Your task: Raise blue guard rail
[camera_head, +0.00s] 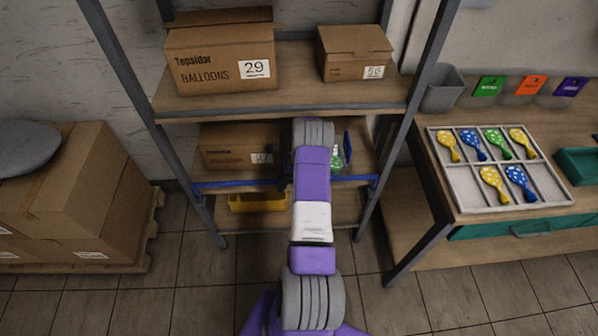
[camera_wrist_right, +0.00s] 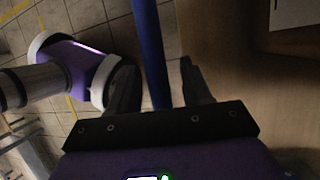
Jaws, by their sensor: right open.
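The blue guard rail (camera_head: 236,183) runs level across the front of the shelf rack, at the lower shelves. My right arm reaches in from the bottom and covers its middle part. In the right wrist view my right gripper (camera_wrist_right: 158,72) is open, with one finger on each side of the blue rail (camera_wrist_right: 150,45). Gaps show between the fingers and the rail there. My left gripper is in neither view.
The shelf rack (camera_head: 290,98) holds cardboard boxes on its upper shelf (camera_head: 222,58) and another box below (camera_head: 240,146). A yellow bin (camera_head: 258,203) sits under the rail. A stacked pallet (camera_head: 75,265) stands left; a table with a balloon tray (camera_head: 470,180) stands right.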

